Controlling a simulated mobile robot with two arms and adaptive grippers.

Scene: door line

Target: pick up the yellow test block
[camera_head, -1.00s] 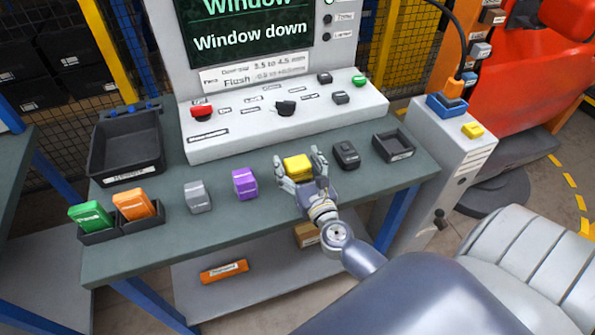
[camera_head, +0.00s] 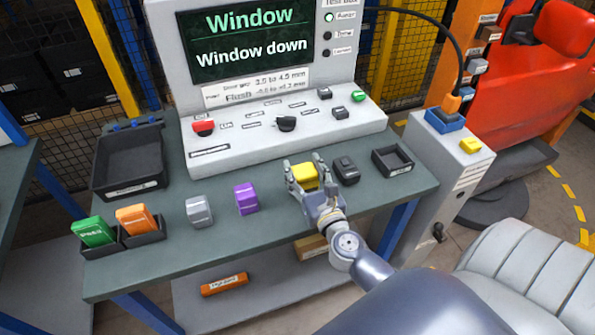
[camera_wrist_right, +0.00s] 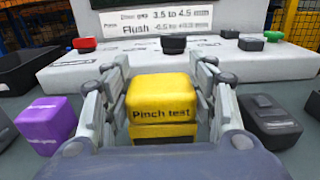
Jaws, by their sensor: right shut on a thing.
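The yellow test block (camera_head: 304,175) is at the right-centre of the grey-green bench, in front of the control console. My right gripper (camera_head: 306,181) is shut on it, one finger on each side. In the right wrist view the block (camera_wrist_right: 161,104) reads "Pinch test" and sits upright between the fingers of the gripper (camera_wrist_right: 162,110). Whether the block's underside touches the bench is hard to tell. My left gripper is not in view.
A purple block (camera_head: 246,198) and a grey block (camera_head: 199,210) stand to the left. A black device (camera_head: 346,170) stands close on the right, then a small black tray (camera_head: 392,162). Green (camera_head: 93,231) and orange (camera_head: 137,218) blocks sit in holders at far left.

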